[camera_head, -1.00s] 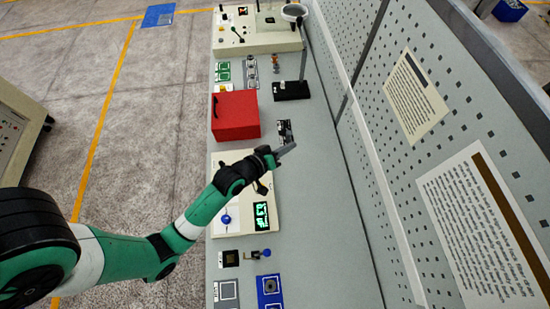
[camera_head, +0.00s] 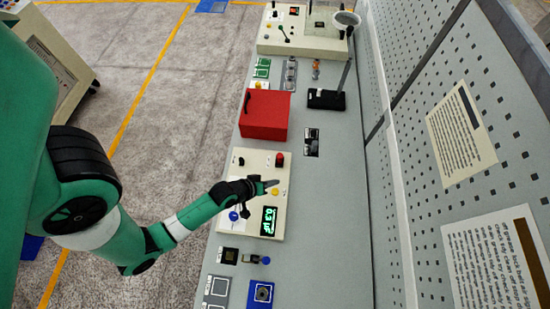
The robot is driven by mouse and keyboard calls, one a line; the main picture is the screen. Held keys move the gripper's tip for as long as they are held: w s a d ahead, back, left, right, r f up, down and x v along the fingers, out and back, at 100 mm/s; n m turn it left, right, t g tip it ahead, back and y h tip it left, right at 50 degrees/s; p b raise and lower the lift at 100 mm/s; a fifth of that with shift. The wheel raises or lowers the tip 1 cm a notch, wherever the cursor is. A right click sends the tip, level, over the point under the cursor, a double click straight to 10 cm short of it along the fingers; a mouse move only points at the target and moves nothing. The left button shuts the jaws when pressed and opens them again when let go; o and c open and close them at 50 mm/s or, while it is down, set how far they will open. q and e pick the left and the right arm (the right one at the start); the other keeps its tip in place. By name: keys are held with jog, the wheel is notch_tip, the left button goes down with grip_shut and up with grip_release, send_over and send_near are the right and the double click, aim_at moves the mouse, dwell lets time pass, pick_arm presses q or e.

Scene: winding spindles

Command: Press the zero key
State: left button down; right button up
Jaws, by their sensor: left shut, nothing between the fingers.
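A cream instrument panel (camera_head: 262,161) lies on the grey bench, with a lit green display (camera_head: 268,221) reading roughly 0.3. On it are a red button (camera_head: 280,158), a yellow button (camera_head: 275,191), a black knob (camera_head: 241,161) and a blue ball knob (camera_head: 233,216). No label shows which key is zero. My left gripper (camera_head: 271,184) is shut and empty. Its tip is over the panel, close beside the yellow button in the picture; I cannot tell whether it touches. The gripper and wrist hide part of the panel's middle. My right gripper is not in view.
A red box (camera_head: 265,115) stands just behind the panel. A black-based stand (camera_head: 326,99) and a small black part (camera_head: 311,143) are to the right. A blue square piece (camera_head: 261,293) lies in front. A perforated wall (camera_head: 415,90) bounds the bench's right side.

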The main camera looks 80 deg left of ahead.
pick_arm(q)
jog(key=b, duration=0.7)
send_over(273, 194)
notch_tip(273, 194, down, 8)
jog(key=shift+a+r, duration=0.1)
jog(key=shift+r, duration=0.1)
jog(key=shift+f+b, duration=0.45)
jog(key=shift+f, duration=0.05)
dwell(0.9)
jog(key=shift+f, duration=0.45)
jog(key=shift+f+b, duration=0.5)
jog(key=shift+b, duration=0.05)
dwell(0.4)
jog(key=shift+r, duration=0.1)
jog(key=shift+r+p, duration=0.85)
jog(key=shift+p, duration=0.15)
jog(key=shift+r, duration=0.1)
